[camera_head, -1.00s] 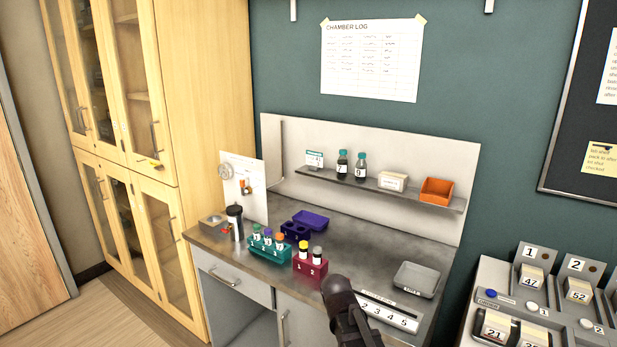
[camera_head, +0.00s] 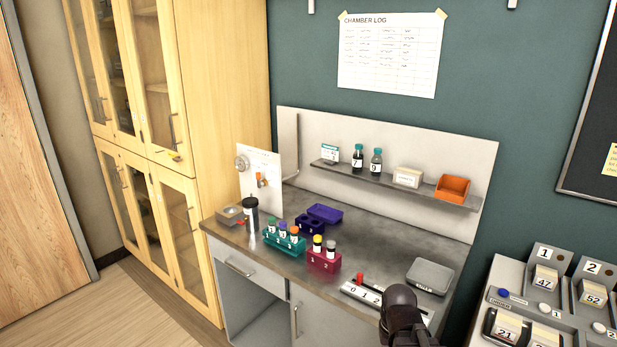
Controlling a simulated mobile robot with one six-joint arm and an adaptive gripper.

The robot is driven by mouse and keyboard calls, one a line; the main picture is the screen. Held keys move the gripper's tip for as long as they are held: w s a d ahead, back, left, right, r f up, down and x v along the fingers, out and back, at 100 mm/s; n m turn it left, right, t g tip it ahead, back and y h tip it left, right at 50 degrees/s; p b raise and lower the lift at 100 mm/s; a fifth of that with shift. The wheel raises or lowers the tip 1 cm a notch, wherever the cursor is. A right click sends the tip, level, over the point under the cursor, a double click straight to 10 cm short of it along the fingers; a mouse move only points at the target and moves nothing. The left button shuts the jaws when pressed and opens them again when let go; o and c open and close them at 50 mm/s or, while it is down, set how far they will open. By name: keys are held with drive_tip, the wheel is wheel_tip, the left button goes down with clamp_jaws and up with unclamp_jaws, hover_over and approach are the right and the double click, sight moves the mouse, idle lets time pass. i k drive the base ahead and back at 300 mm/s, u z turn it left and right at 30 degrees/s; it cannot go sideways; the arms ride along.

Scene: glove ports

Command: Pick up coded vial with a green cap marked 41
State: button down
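A teal rack (camera_head: 287,249) stands on the steel bench with several capped vials in it. The green-capped vial (camera_head: 271,227) is at its left end, beside a purple-capped vial (camera_head: 283,229) and an orange-capped vial (camera_head: 294,234). The writing on the vials is too small to read, so I cannot confirm which is marked 41. The dark end of my arm, with my gripper (camera_head: 400,308), is at the bottom right, over the bench's front edge and well right of the teal rack. Its fingers cannot be made out.
A crimson rack (camera_head: 323,262) with yellow- and grey-capped vials stands right of the teal rack. A purple block (camera_head: 310,226) and purple tray (camera_head: 326,213) lie behind. A numbered strip (camera_head: 361,294) and grey tray (camera_head: 430,277) are near my arm. A shelf (camera_head: 385,182) overhangs the bench's back.

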sight(271, 219)
drive_tip(key=k, duration=0.65)
drive_tip(key=u, duration=0.3)
drive_tip(key=i, duration=1.5)
drive_tip(key=u, duration=0.4)
